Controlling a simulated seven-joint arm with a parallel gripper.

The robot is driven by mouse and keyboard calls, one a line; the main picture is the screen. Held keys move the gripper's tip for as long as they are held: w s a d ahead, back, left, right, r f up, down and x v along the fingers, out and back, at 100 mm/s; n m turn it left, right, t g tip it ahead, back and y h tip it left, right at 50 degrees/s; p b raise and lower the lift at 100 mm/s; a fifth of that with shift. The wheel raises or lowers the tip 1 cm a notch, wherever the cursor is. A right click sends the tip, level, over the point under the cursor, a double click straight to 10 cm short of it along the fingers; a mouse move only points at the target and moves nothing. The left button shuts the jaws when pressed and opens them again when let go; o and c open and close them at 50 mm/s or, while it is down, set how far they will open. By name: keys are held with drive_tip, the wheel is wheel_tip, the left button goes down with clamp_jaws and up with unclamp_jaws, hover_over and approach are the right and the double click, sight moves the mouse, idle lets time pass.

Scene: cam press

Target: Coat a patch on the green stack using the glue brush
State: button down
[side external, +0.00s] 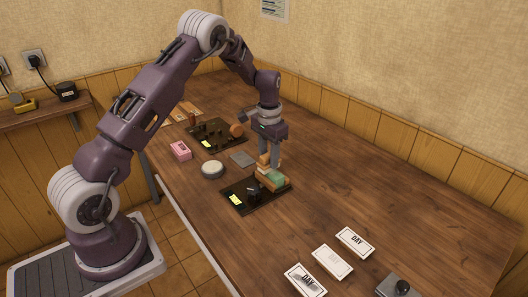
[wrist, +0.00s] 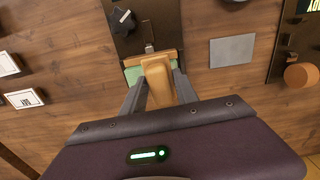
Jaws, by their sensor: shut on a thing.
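The glue brush (wrist: 157,80), with a tan wooden handle and a wide head, is between the fingers of my gripper (wrist: 158,92), which is shut on it. In the side external view my gripper (side external: 268,152) points down with the brush (side external: 263,161) below it. The green stack (side external: 277,181) sits at the right end of the near black press base (side external: 240,204). In the wrist view the green stack (wrist: 133,74) shows beside and under the brush head. The brush head is over the stack and looks close to it or touching; the bristles and contact are hidden.
A black knob (wrist: 122,21) stands on the press beside the stack. A second black press (side external: 208,139) stands farther back. Cards (side external: 332,261) lie front right; the table's right middle is clear.

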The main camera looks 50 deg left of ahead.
drive_tip(key=shift+d, duration=3.1)
drive_tip(key=shift+a, duration=4.95)
wheel_tip(320, 180, up, 8)
drive_tip(key=shift+d+r, duration=0.1)
